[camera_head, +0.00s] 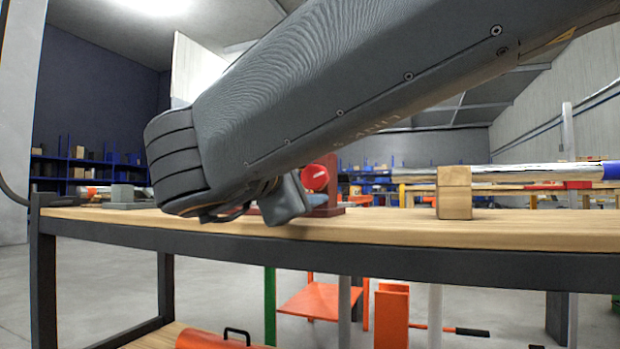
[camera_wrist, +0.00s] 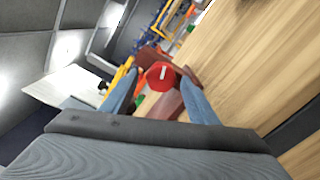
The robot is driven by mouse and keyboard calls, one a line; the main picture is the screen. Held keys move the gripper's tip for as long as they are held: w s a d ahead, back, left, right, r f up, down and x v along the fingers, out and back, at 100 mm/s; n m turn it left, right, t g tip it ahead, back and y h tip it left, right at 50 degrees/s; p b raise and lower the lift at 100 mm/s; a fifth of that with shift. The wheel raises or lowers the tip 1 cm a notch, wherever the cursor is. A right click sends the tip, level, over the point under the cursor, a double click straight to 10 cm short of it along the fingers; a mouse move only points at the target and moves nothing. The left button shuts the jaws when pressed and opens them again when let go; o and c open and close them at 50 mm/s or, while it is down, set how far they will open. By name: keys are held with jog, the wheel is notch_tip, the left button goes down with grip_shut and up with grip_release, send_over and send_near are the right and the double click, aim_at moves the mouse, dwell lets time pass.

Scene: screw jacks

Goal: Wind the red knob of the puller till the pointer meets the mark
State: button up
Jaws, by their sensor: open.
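The red knob (camera_head: 315,178) has a white line on its face and sits on a dark red puller frame (camera_head: 333,190) on the bench. In the wrist view the knob (camera_wrist: 161,76) is ahead of my gripper (camera_wrist: 160,92), between its two blue-grey fingers, with room on both sides. The fingers are open and I see no contact. The puller's reddish base (camera_wrist: 168,104) runs back from the knob toward me. My arm hides much of the puller in the head view. I cannot make out the pointer or the mark.
The wooden bench top (camera_head: 380,226) has a dark metal edge. A grey block (camera_head: 128,194) lies at the left end. Bench in front of the puller is clear.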

jog(key=shift+v, duration=3.85)
jog(key=shift+p, duration=0.3)
